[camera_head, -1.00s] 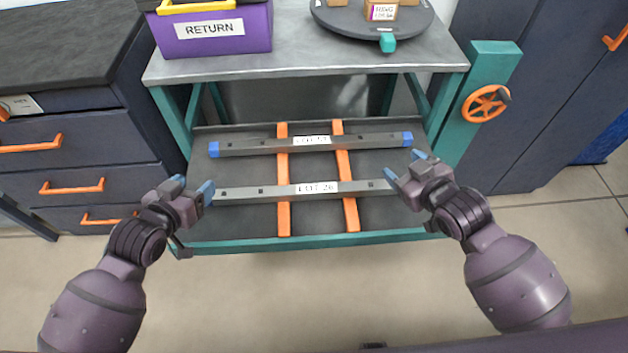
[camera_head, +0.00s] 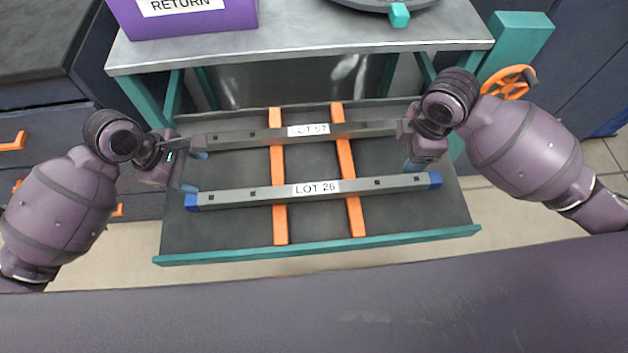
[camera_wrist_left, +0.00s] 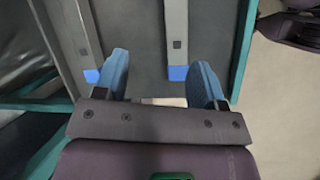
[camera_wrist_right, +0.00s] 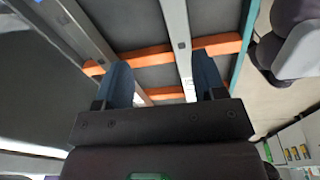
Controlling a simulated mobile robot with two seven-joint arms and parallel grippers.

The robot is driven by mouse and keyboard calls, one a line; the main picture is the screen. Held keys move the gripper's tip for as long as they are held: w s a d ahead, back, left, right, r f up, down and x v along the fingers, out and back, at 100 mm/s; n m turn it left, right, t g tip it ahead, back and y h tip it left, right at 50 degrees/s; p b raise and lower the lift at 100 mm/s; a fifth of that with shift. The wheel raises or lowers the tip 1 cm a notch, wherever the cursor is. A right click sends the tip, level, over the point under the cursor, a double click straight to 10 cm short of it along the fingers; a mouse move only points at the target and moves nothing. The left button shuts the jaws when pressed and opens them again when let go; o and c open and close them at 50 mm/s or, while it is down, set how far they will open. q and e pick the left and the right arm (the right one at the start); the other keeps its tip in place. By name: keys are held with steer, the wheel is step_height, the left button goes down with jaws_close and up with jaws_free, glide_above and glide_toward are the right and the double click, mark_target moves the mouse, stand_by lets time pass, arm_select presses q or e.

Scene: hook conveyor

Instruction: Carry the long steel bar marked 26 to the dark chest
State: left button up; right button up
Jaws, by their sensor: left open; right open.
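The steel bar marked LOT 26 (camera_head: 318,188) lies across two orange strips on the low shelf, nearer its front edge, with blue ends. It also shows in the left wrist view (camera_wrist_left: 177,35) and right wrist view (camera_wrist_right: 179,30). My left gripper (camera_head: 192,171) is open and empty at the bar's left end; the left wrist view shows the blue end ahead between its fingers. My right gripper (camera_head: 416,160) is open and empty near the bar's right end. I cannot tell its height above the bar. A dark chest with orange handles (camera_head: 30,165) stands at the left.
A second bar, with a partly readable label (camera_head: 350,130), lies behind, its ends covered by my grippers. The grey worktop (camera_head: 300,52) overhangs the shelf's back and carries a purple RETURN box (camera_head: 185,20). A teal post with an orange wheel (camera_head: 512,80) stands at right.

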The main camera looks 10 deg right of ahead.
mark_target(222, 197)
arm_select(q)
steer(key=shift+s+a+f+n+g, duration=0.15)
steer(key=shift+s+n+g, duration=0.45)
steer(key=shift+n, duration=0.5)
steer(key=shift+s+n+y, duration=0.15)
steer(key=shift+n+y, duration=0.15)
steer(key=shift+n, duration=0.3)
arm_select(e)
steer(key=shift+s+d+n+g+h, duration=0.4)
steer(key=shift+s+d+n+g, duration=0.15)
steer(key=shift+s, duration=0.2)
arm_select(q)
steer(key=shift+x, duration=5.35)
arm_select(e)
steer(key=shift+f, duration=5.45)
arm_select(q)
steer(key=shift+c, duration=0.5)
arm_select(e)
steer(key=shift+c, duration=0.5)
arm_select(q)
jaws_close()
arm_select(e)
jaws_close()
